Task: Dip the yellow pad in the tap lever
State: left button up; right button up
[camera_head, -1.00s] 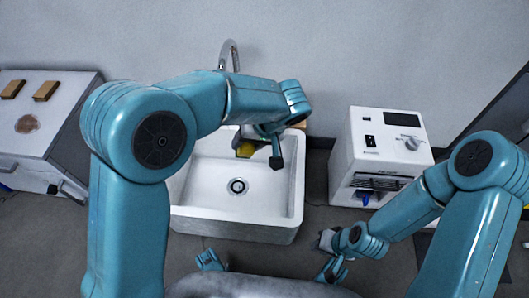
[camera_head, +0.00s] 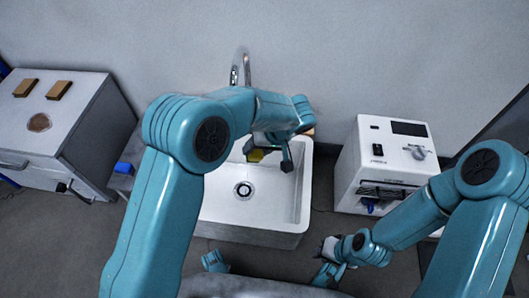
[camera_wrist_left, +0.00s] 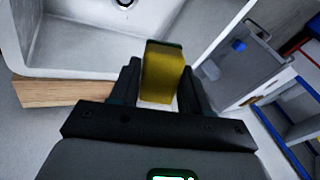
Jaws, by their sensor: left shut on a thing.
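My left gripper (camera_head: 270,152) is over the back part of the white sink (camera_head: 298,205). It is shut on the yellow pad (camera_head: 254,155), which shows large between the fingers in the left wrist view (camera_wrist_left: 163,75). The pad has a dark green edge and is held above the basin. The tap (camera_head: 241,65) rises behind the sink against the wall, its lower part and any lever hidden behind my left arm. My right gripper (camera_head: 328,268) is low at the front right, apart from the sink; its fingers are too small to read.
A white machine with a knob (camera_head: 392,155) stands right of the sink. A grey cabinet with brown blocks (camera_head: 60,125) stands at the left, with a blue object (camera_head: 123,168) beside it. The sink basin is empty around its drain (camera_head: 243,190).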

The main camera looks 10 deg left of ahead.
pick_arm(q)
jog(key=w+a+f, duration=0.1)
jog(key=w+a, duration=0.3)
jog(key=a, duration=0.1)
jog(key=shift+w+f+b, duration=0.15)
jog(key=shift+w+b, duration=0.15)
jog(key=shift+b, duration=0.05)
dwell(0.4)
